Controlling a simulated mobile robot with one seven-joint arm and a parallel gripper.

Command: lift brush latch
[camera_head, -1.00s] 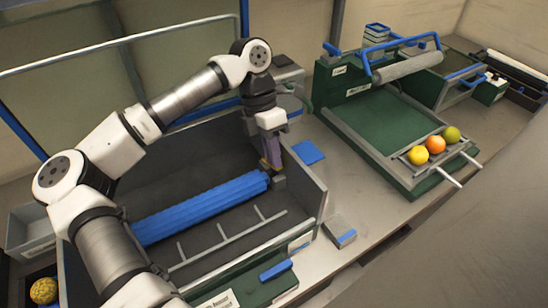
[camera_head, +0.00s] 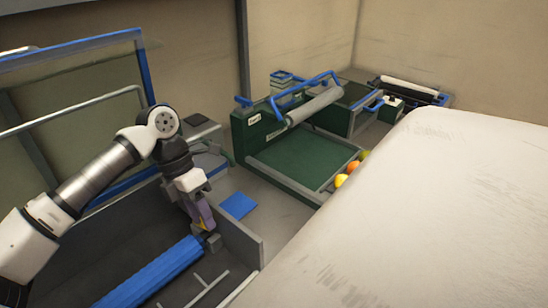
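A long blue brush roller (camera_head: 157,272) lies in the dark-floored bin at the lower left. A small grey block (camera_head: 213,241), perhaps the brush latch, sits at the roller's right end near the bin's side wall. My gripper (camera_head: 207,226) points down at this block, at or just above it. Its fingers are small and partly hidden, so I cannot tell whether they are open or closed on the block.
A large pale surface (camera_head: 430,215) fills the lower right and hides the front of the bench. The green tray (camera_head: 300,160) stands behind it, with partly hidden fruit (camera_head: 347,172) at its edge. A blue square (camera_head: 238,206) lies beside the bin (camera_head: 245,240).

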